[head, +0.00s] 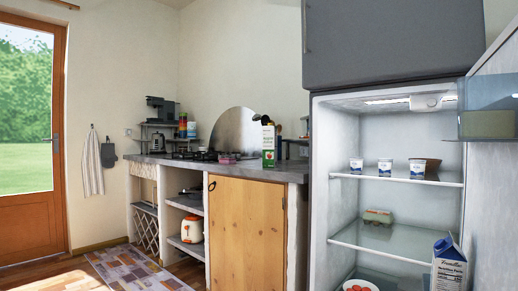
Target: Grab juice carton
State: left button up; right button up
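A tall carton in white, green and dark colours with a small red picture, probably the juice carton (269,146), stands upright near the right end of the grey counter (250,172). A second carton, blue and white (449,264), stands low at the right of the open fridge, its lower part cut off by the picture edge; its print is too small to read surely. Neither of my grippers shows in the head view.
The open fridge (319,200) holds small cups (385,168), an egg carton (377,217) and a bowl of red items (359,286). Its door (495,190) stands open at right. A wooden cabinet door (245,232) is under the counter. A patterned rug (130,270) lies on the floor.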

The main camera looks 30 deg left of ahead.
aim_at(270, 132)
jog(key=i+j, duration=0.1)
jog(key=j, duration=0.4)
jog(key=i+j, duration=0.1)
jog(key=j, duration=0.4)
jog(key=i+j+z, duration=0.1)
jog(key=j, duration=0.35)
jog(key=i+j, duration=0.2)
jog(key=j, duration=0.15)
jog(key=i+j, duration=0.25)
jog(key=i+j+z, duration=0.1)
jog(key=j, duration=0.3)
jog(key=i+j, duration=0.3)
